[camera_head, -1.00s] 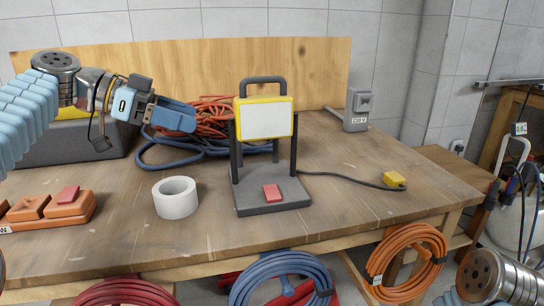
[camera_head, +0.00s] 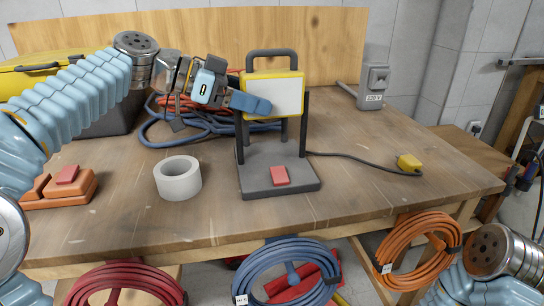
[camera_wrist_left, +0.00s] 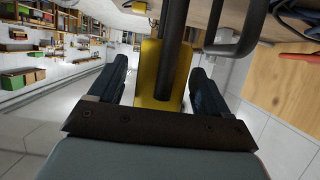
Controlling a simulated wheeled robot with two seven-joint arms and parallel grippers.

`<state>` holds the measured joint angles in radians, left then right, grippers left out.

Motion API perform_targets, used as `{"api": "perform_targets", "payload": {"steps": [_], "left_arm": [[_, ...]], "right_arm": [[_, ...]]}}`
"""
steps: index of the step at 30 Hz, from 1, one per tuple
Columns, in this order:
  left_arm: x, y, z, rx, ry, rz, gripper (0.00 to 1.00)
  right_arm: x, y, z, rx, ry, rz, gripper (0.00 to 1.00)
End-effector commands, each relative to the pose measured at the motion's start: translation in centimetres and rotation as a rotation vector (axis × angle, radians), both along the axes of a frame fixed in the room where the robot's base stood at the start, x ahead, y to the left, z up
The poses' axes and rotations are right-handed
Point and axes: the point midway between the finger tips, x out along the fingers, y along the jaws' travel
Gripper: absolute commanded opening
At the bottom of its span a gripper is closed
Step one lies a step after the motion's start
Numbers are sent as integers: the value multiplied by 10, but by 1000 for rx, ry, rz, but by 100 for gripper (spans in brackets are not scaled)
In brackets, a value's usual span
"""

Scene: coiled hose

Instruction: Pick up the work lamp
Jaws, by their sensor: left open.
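The work lamp (camera_head: 288,96) stands upright on the workbench, with a yellow frame, a pale panel, a dark top handle and dark posts on a grey base. My left gripper (camera_head: 258,104) is at the lamp head's left side, its blue fingers covering the lower left of the panel. In the left wrist view the lamp's yellow edge (camera_wrist_left: 152,75) and a dark post lie between the two spread fingers of the left gripper (camera_wrist_left: 160,78). The fingers look apart from the lamp; contact cannot be told. My right arm shows at the lower right, its gripper out of frame.
A white tape roll (camera_head: 178,180) stands left of the lamp's base. Blue and orange hoses (camera_head: 190,130) lie behind it. A cable runs right to a yellow plug (camera_head: 409,163). Coiled hoses hang at the front.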

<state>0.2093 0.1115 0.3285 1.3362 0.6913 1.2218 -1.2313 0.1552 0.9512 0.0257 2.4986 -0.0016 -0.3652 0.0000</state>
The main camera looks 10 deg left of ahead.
Motion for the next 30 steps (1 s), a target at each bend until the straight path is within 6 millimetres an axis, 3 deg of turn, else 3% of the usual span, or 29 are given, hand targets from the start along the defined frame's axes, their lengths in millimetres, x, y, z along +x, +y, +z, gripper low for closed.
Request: {"api": "perform_targets", "payload": {"steps": [4, 11, 26, 30], "left_arm": [[6, -14, -6, -1, 2, -1, 78], [7, -16, -7, -1, 0, 0, 78], [7, -15, -7, 0, 0, 1, 3], [7, -15, -7, 0, 0, 1, 0]], "right_arm": [[0, 1, 2, 1, 0, 1, 43], [0, 1, 2, 1, 0, 1, 43], [0, 1, 2, 1, 0, 1, 43], [0, 1, 2, 1, 0, 1, 43]]}}
